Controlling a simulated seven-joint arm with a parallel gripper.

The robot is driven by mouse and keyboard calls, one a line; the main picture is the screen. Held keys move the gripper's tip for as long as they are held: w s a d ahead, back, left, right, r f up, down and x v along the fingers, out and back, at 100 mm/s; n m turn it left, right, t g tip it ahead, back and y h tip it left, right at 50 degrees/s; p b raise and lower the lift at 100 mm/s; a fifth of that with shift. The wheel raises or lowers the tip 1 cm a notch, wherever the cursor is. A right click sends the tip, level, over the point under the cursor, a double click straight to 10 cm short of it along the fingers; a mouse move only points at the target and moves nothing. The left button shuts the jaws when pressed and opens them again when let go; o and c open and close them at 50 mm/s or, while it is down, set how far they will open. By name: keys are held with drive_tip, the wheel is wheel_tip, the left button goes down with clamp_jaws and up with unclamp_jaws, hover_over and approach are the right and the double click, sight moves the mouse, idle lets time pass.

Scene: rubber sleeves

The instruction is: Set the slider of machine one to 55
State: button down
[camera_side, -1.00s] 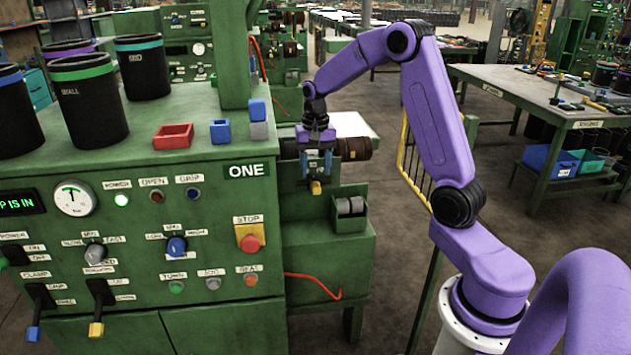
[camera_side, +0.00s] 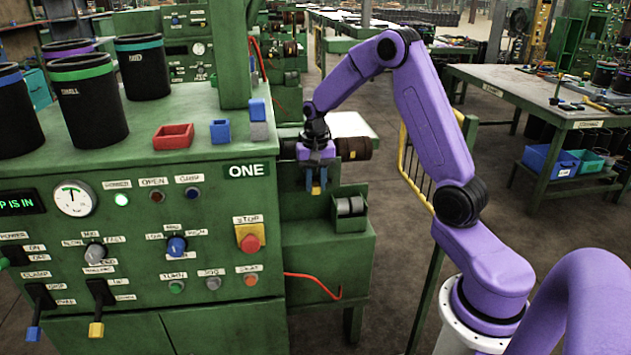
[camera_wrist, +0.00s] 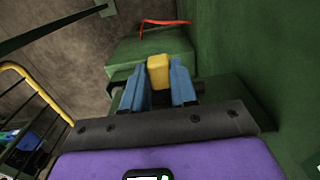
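The slider of machine one shows as a yellow knob (camera_side: 316,189) on the machine's right side, beyond the front panel. My gripper (camera_side: 316,181) is over it, pointing down, with its blue fingers close together on either side of the knob. In the wrist view the yellow knob (camera_wrist: 158,72) sits between the two blue fingers (camera_wrist: 159,88), which appear to touch its sides. The slider's scale and its reading cannot be seen in either view. The green sign "ONE" (camera_side: 246,171) marks the machine.
The machine's green cabinet (camera_side: 200,330) stands left of my gripper, with knobs, levers and a red stop button (camera_side: 250,242) on its front. A holder with grey rollers (camera_side: 350,207) is just right of the fingers. A brown roller (camera_side: 354,148) lies behind my gripper.

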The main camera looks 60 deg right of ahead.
drive_tip(key=shift+s+d, duration=0.9)
drive_tip(key=shift+d, duration=0.05)
drive_tip(key=c, duration=0.9)
unclamp_jaws()
wheel_tip(320, 180, up, 18)
drive_tip(key=shift+f, duration=0.25)
drive_tip(key=shift+a, duration=0.1)
